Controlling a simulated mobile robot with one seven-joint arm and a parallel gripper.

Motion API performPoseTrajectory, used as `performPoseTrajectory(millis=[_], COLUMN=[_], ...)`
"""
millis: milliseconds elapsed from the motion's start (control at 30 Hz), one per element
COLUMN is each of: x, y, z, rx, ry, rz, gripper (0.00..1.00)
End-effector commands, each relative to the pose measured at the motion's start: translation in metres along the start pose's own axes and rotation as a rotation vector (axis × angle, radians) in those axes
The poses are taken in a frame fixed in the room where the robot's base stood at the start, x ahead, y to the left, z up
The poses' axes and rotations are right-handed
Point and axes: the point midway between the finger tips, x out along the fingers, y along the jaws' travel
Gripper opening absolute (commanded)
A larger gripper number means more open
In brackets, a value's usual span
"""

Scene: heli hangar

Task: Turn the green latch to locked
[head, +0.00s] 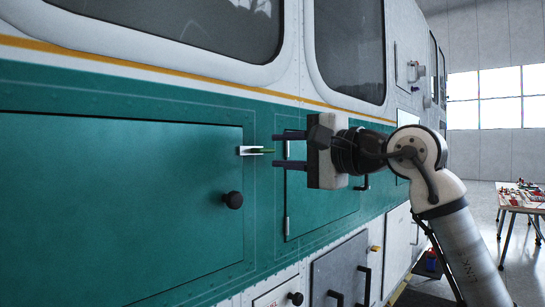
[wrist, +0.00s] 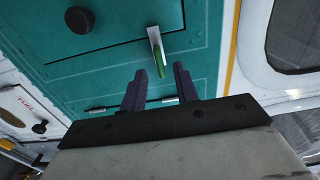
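The green latch (head: 262,151) is a small green lever on a pale metal plate at the right edge of a large green panel. It lies about level in the head view, its tip pointing toward my gripper. In the wrist view the latch (wrist: 162,58) hangs down from its plate (wrist: 154,36), just beyond and between the fingertips. My gripper (head: 274,151) is open, its two dark fingers apart above and below the latch's line. The wrist view shows the gripper (wrist: 160,70) empty. I cannot tell whether the tip reaches between the fingers.
A black round knob (head: 233,200) sits on the large green panel (head: 120,200), left of and below the latch. A smaller green door with pale hinges (head: 288,225) is behind my gripper. A table with tools (head: 520,198) stands far right.

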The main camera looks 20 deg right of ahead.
Motion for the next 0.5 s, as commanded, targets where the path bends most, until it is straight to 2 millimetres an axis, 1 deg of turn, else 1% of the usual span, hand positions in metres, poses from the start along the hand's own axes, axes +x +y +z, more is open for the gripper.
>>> performPoseTrajectory(millis=[33,100,300,400,500], x=[-0.014,-0.03,-0.072,-0.087,-0.095], y=[0.004,0.004,0.003,0.002,0.001], z=[-0.001,-0.001,-0.001,-0.001,0.0], rx=[-0.001,0.0,0.0,0.001,0.0], ry=[0.005,0.004,0.003,0.002,0.001], rz=[-0.001,-0.002,-0.001,-0.001,0.001], gripper=[0.31,0.31,0.31,0.31,0.31])
